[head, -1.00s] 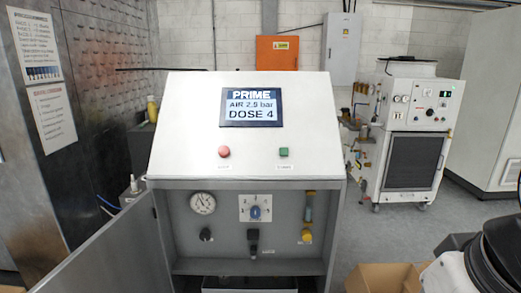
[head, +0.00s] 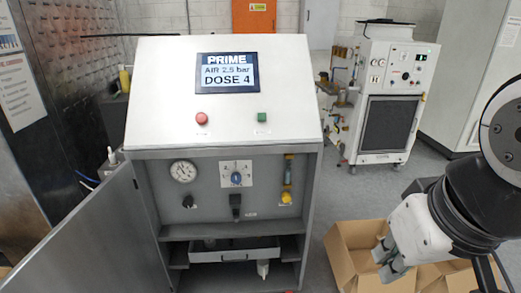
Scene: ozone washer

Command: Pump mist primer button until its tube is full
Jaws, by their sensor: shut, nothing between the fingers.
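The white control cabinet (head: 225,115) stands in the middle with its lower front open. On the right of its recessed panel is a yellow button (head: 287,197), which I take for the mist primer. A narrow upright tube (head: 288,170) sits directly above it; its fill level is too small to tell. The screen (head: 227,72) reads PRIME, AIR 2.5 bar, DOSE 4. My gripper (head: 386,260) is at the lower right, shut and empty, well to the right of the button and lower in the picture, apart from the cabinet.
The panel also holds a gauge (head: 183,171), a blue dial (head: 236,178) and a black lever (head: 236,205). A metal door (head: 95,235) hangs open at left. A drawer (head: 235,253) lies below. Cardboard boxes (head: 345,240) stand behind my gripper.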

